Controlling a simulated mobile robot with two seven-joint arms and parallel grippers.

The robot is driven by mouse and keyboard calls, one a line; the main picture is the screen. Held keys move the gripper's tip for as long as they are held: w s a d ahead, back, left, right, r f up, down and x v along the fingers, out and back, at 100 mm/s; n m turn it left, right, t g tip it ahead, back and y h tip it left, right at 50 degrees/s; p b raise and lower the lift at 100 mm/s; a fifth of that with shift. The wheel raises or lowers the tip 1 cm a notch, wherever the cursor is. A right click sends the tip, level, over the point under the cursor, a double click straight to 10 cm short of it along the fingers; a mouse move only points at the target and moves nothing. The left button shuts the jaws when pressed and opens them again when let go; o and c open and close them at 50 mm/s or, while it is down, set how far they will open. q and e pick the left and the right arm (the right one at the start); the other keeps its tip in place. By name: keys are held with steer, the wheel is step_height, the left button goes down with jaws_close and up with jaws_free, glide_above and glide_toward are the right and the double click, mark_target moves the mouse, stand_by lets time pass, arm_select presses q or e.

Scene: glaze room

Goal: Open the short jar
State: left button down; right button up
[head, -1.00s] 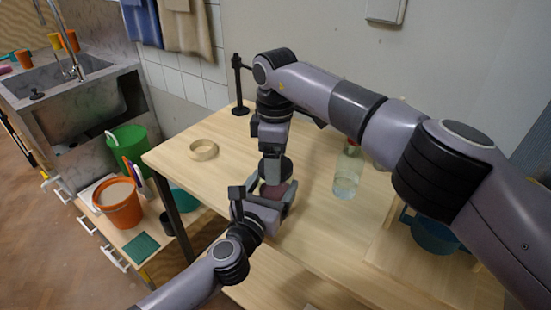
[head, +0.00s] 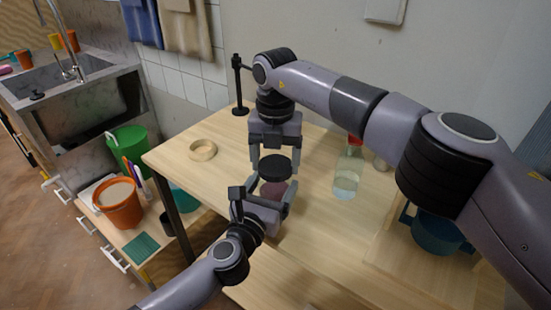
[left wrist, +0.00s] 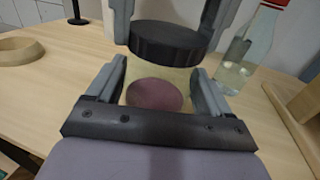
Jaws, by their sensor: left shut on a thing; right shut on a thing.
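The short jar (head: 273,188) stands on the wooden table, clear with dull purple contents; it also shows in the left wrist view (left wrist: 155,95). Its round black lid (head: 275,168) shows at its top, also in the left wrist view (left wrist: 165,42). I cannot tell whether the lid still touches the rim. My left gripper (head: 264,203) is shut on the jar body, a finger on each side. My right gripper (head: 277,160) comes down from above and is shut on the lid, a finger on each side.
A clear bottle with a red cap (head: 347,175) stands close to the right of the jar. A pale wooden ring (head: 203,150) lies to the left, and a black stand (head: 239,90) is behind. A blue container (head: 437,236) is at the right. The table's front left is clear.

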steer(key=n, duration=0.4)
steer(key=shift+n, duration=0.4)
steer(key=n, duration=0.4)
steer(key=shift+n, duration=0.3)
steer(key=n, duration=0.4)
steer(key=shift+n, duration=0.3)
steer(key=n, duration=0.2)
steer(key=shift+n, duration=0.4)
steer(key=n, duration=0.4)
steer(key=shift+n, duration=0.3)
steer(key=n, duration=0.4)
steer(key=shift+s+n, duration=0.1)
steer(key=shift+n, duration=0.2)
steer(key=n, duration=0.4)
steer(key=shift+r, duration=0.1)
arm_select(q)
steer(key=shift+f, duration=0.1)
arm_select(e)
steer(key=n, duration=0.5)
